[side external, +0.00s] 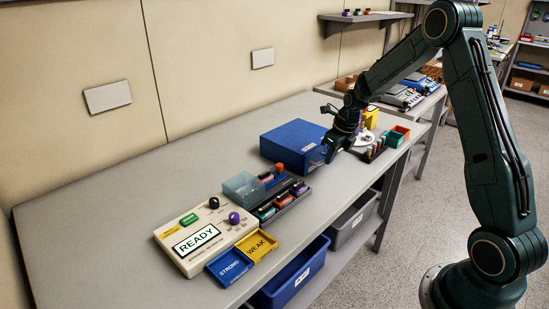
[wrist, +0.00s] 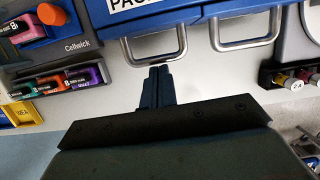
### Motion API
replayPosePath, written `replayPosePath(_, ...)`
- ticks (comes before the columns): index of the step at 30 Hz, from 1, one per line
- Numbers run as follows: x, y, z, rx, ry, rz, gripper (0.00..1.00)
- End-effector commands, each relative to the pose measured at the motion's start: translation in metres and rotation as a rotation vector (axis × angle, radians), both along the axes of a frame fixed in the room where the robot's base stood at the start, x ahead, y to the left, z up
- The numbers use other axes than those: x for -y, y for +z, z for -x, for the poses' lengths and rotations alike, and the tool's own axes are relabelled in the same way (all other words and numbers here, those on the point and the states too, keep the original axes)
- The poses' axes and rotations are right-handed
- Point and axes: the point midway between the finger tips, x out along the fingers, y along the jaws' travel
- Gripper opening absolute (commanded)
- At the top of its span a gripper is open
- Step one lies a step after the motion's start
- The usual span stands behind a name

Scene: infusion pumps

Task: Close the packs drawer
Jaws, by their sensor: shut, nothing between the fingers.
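The blue cabinet (side external: 292,140) stands on the bench beside my gripper (side external: 328,154). In the wrist view, a blue drawer front with a white label starting "PAC" (wrist: 140,4) shows at the top edge. Its grey loop handle (wrist: 152,60) sticks out below the label. My gripper (wrist: 158,70) is shut and empty, its fingertips at the handle's outer bar; I cannot tell whether they touch it. A second blue front with a similar handle (wrist: 246,44) is to the right. How far the packs drawer stands out cannot be told, as most of it is out of frame.
Left of the cabinet is a dark rack of coloured cartridges (side external: 284,200). A beige READY device (side external: 196,238) and STRONG (side external: 229,267) and WEAK (side external: 256,246) trays stand farther left. A vial holder (wrist: 292,76) is close on the right. Bare bench lies in front of the handles.

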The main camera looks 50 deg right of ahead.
Motion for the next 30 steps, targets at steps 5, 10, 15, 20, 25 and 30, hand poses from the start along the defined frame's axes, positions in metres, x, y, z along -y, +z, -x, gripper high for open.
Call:
replayPosePath(5,-0.001,0.001,-0.004,0.019,0.006,0.002,0.0)
replayPosePath(10,0.0,0.004,0.008,0.014,0.005,0.002,0.0)
replayPosePath(15,0.001,0.008,0.029,0.008,-0.001,0.002,0.0)
replayPosePath(20,0.001,0.023,0.043,0.008,0.001,0.003,0.0)
replayPosePath(25,0.002,0.048,0.05,0.007,0.0,0.003,0.0)
replayPosePath(30,0.002,0.073,0.058,0.006,-0.001,0.003,0.0)
